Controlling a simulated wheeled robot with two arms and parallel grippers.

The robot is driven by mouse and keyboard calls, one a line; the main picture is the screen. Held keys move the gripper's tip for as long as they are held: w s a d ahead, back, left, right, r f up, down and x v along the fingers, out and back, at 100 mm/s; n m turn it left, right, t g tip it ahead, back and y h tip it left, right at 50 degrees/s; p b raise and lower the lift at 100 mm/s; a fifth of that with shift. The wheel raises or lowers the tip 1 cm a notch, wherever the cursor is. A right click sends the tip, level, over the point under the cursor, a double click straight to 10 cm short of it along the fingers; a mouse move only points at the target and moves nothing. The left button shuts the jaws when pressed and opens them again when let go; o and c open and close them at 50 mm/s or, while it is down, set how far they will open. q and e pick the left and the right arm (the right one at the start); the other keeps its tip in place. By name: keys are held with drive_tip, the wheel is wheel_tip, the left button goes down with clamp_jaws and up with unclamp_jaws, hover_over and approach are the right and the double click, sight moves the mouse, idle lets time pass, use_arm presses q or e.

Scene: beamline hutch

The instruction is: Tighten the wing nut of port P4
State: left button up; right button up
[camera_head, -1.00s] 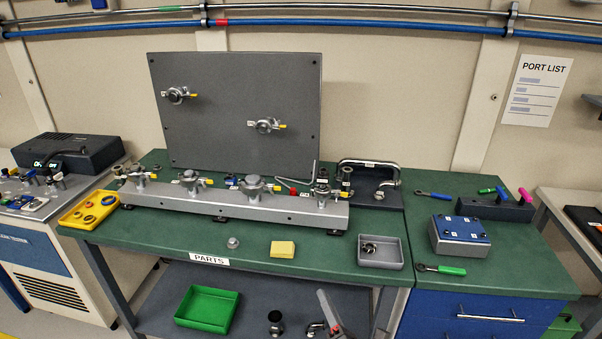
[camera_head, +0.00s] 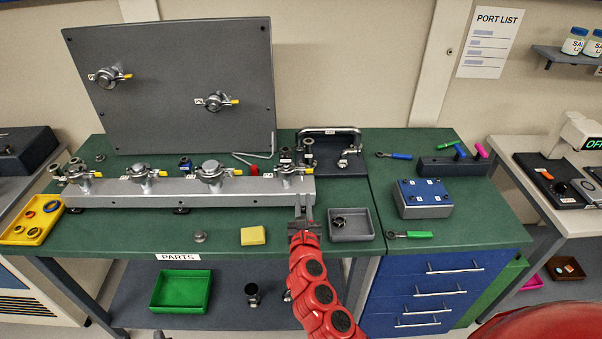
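A long grey manifold (camera_head: 190,193) lies on the green bench with several clamped ports along its top. Each clamp has a wing nut and a yellow tip. The port labels are too small to read, so I cannot tell for certain which one is P4. The rightmost clamp (camera_head: 289,171) sits at the manifold's right end. My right gripper (camera_head: 304,203) points up the picture in front of that end, just below the rightmost clamp. Its two fingers show a narrow gap with nothing seen between them. My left gripper is not in view.
A grey panel (camera_head: 180,120) with two more clamps stands behind the manifold. A grey tray (camera_head: 368,235) is close right of my gripper. A yellow block (camera_head: 253,236) lies to its left. A blue box (camera_head: 423,197) and green-handled tool (camera_head: 410,234) are farther right.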

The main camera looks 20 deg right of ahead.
sight(302, 173)
drive_tip(key=p+x, duration=0.1)
drive_tip(key=x, duration=0.9)
drive_tip(key=shift+w+f, duration=0.1)
drive_tip(key=shift+w, duration=0.05)
clamp_jaws()
idle(1.1)
